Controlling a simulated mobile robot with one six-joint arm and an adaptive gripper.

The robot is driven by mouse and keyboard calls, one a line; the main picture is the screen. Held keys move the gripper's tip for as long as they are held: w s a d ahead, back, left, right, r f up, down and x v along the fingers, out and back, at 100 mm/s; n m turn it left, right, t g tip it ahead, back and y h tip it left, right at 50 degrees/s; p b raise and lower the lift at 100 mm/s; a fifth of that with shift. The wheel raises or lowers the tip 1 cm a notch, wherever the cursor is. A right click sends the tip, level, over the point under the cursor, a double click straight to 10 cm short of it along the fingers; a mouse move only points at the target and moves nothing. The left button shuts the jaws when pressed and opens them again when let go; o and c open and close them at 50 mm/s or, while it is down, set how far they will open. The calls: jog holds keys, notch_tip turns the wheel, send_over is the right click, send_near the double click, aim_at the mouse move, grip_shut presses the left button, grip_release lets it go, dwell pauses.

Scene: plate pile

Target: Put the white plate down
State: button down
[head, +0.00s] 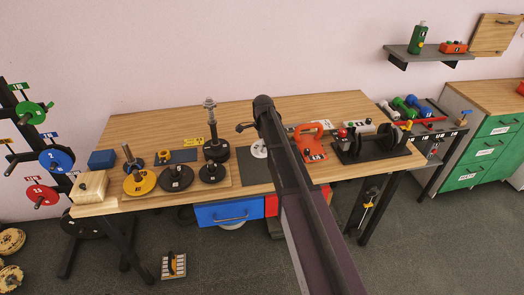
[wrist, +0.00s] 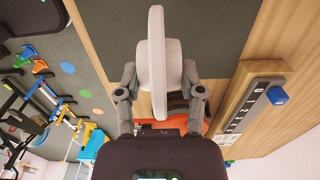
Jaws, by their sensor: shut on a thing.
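In the wrist view, the white plate (wrist: 156,45) is seen nearly edge-on between the two fingers of my gripper (wrist: 158,78). The gripper is shut on it, one finger against each side. In the head view, a pale disc that appears to be this plate (head: 259,149) shows just left of my arm, by the far edge of a dark mat (head: 257,174). The mat also shows in the wrist view (wrist: 215,30). My arm hides the gripper in the head view. I cannot tell whether the plate touches the table.
Left of the mat, the wooden table (head: 250,112) holds a yellow weight plate (head: 139,183), black weight plates (head: 176,178) and a tall black post (head: 211,125). An orange kettlebell-like object (head: 311,143) and a black dumbbell rack (head: 374,147) stand right of my arm. The table's back is mostly clear.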

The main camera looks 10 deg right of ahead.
dwell(0.3)
jog(key=shift+w, duration=0.6)
jog(key=shift+w+d+f+b, duration=0.1)
jog(key=shift+w+f+b, duration=0.05)
jog(key=shift+f+b, duration=1.7)
jog(key=shift+f, duration=0.15)
jog(key=shift+c, duration=1.1)
grip_release()
jog(key=shift+r, duration=0.2)
notch_tip(320, 180, up, 12)
jog(key=p, duration=1.2)
